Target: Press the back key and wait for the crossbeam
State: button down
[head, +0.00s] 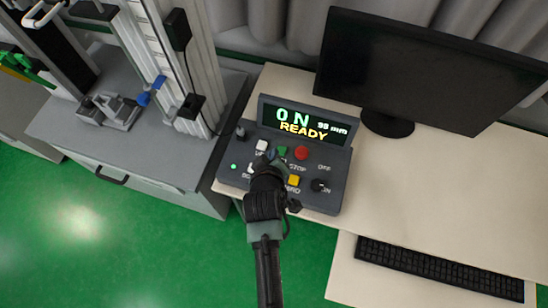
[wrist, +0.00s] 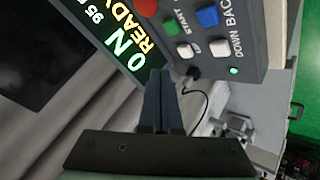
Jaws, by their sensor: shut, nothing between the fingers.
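The control box (head: 335,165) stands on the light desk, with its display (head: 303,121) reading 0 N, 95 mm and READY. The blue key (wrist: 207,17), beside the label BACK, shows in the wrist view; in the head view my gripper hides it. My gripper (head: 270,158) is over the box's keys in the head view. Its shut, empty fingers (wrist: 160,74) point toward the box in the wrist view, apart from the blue key there. Contact with the box cannot be told. I cannot clearly make out the crossbeam on the tower (head: 178,50).
Around the blue key are the white DOWN key (wrist: 219,48), green START key (wrist: 170,27) and red STOP key (head: 301,152). A yellow key (head: 294,180) and black knob (head: 320,185) are at the box's front. A monitor (head: 420,75) and keyboard (head: 440,270) stand right.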

jog(key=shift+s+d+r+p, duration=0.1)
jog(key=shift+s+d+p, duration=0.05)
jog(key=shift+s+p, duration=0.4)
jog(key=shift+w, duration=0.1)
notch_tip(320, 180, down, 9)
jog(key=b, duration=0.8)
jog(key=shift+r, duration=0.1)
dwell(1.6)
jog(key=shift+f, duration=0.4)
